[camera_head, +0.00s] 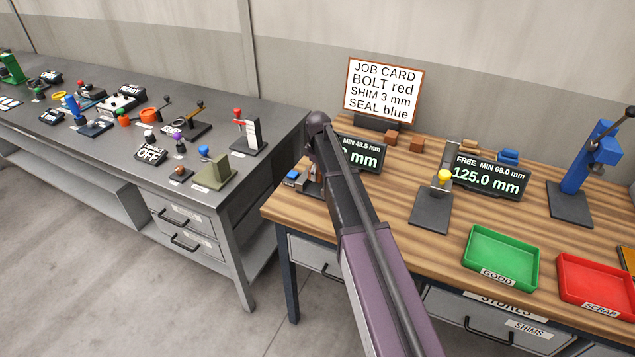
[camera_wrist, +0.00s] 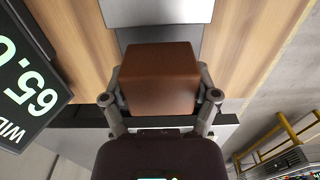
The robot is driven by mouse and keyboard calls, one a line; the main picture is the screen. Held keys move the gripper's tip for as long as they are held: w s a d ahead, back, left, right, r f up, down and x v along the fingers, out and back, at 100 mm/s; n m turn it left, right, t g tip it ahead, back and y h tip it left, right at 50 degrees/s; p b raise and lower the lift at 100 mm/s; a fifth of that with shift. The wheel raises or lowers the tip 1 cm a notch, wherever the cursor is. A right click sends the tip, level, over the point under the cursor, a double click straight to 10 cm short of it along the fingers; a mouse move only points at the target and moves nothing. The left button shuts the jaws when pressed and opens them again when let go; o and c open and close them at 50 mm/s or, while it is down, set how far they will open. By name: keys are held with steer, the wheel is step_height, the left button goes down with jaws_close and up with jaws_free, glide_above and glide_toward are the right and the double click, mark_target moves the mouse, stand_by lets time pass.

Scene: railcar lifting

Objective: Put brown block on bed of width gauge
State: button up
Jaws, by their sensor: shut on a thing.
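In the wrist view my gripper (camera_wrist: 160,97) is shut on a brown block (camera_wrist: 158,72), with one finger on each side of it. Grey metal parts of the width gauge (camera_wrist: 155,12) lie beyond and below the block. I cannot tell whether the block touches the bed. The gauge's display (camera_wrist: 28,85) stands at the left of the wrist view, upside down, reading 65.0. In the head view this display (camera_head: 368,155) is partly covered by my arm. My gripper and the held block are largely hidden there behind my arm.
Two small brown blocks (camera_head: 417,145) stand near the job card (camera_head: 383,90). A second gauge (camera_head: 433,208) with a yellow knob and its display (camera_head: 487,180) are to the right. Green (camera_head: 474,273) and red (camera_head: 566,296) trays are at the front. A blue piece (camera_head: 292,174) is near the left edge.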

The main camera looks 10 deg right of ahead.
mark_target(318, 186)
steer(key=shift+f+b, duration=1.9)
steer(key=shift+b, duration=0.05)
steer(key=shift+f, duration=0.1)
steer(key=o, duration=1.1)
steer(key=shift+r, duration=0.2)
step_height(318, 186, up, 12)
steer(key=p, duration=1.2)
